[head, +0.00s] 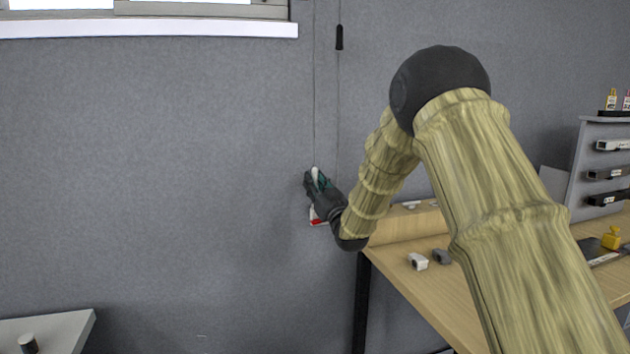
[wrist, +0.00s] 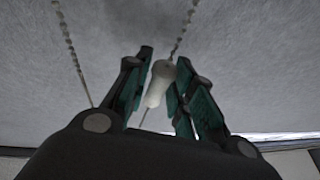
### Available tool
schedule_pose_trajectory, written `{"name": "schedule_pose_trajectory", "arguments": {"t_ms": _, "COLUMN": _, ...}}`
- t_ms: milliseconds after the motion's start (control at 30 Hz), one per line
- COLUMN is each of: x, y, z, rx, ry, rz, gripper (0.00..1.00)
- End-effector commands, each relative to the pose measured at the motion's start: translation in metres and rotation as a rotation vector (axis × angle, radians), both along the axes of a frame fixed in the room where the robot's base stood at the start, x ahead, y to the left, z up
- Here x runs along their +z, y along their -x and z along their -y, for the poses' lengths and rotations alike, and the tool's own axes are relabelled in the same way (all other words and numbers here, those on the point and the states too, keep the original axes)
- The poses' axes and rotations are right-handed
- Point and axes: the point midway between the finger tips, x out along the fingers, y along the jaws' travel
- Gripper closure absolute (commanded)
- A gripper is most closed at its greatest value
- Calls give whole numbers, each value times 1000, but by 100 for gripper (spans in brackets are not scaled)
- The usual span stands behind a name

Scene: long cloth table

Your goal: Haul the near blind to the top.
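A white cord pull (wrist: 158,84) hangs on a beaded cord. In the wrist view it sits tilted between the two green-padded fingers of my gripper (wrist: 162,90), with little or no gap on either side. In the head view my gripper (head: 318,180) is by the grey wall with the white pull (head: 315,173) at its fingertips, and the thin cord (head: 314,90) rises from it out of the picture. A second cord with a black pull (head: 339,38) hangs just to the right, higher up. The blinds themselves cannot be made out.
A window with a white sill (head: 150,28) is at the upper left. A wooden table (head: 405,280) with small parts stands at the right, below my arm. A grey rack (head: 600,165) is at the far right. A low grey surface (head: 60,328) is at the lower left.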

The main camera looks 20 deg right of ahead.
Motion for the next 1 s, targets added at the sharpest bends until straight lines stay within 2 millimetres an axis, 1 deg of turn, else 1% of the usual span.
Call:
{"name": "schedule_pose_trajectory", "arguments": {"t_ms": 333, "x": 5, "y": -1, "z": 0, "rx": 0, "ry": -1, "rz": 10, "gripper": 62}}
{"name": "schedule_pose_trajectory", "arguments": {"t_ms": 467, "x": 4, "y": 4, "z": 2, "rx": 0, "ry": -1, "rz": 10, "gripper": 62}}
{"name": "schedule_pose_trajectory", "arguments": {"t_ms": 567, "x": 0, "y": 14, "z": 4, "rx": -1, "ry": -1, "rz": 9, "gripper": 62}}
{"name": "schedule_pose_trajectory", "arguments": {"t_ms": 667, "x": -6, "y": 28, "z": 6, "rx": -2, "ry": 0, "rz": 8, "gripper": 62}}
{"name": "schedule_pose_trajectory", "arguments": {"t_ms": 900, "x": -24, "y": 69, "z": 14, "rx": -2, "ry": -3, "rz": 8, "gripper": 62}}
{"name": "schedule_pose_trajectory", "arguments": {"t_ms": 1000, "x": -30, "y": 83, "z": 17, "rx": -1, "ry": -1, "rz": 8, "gripper": 62}}
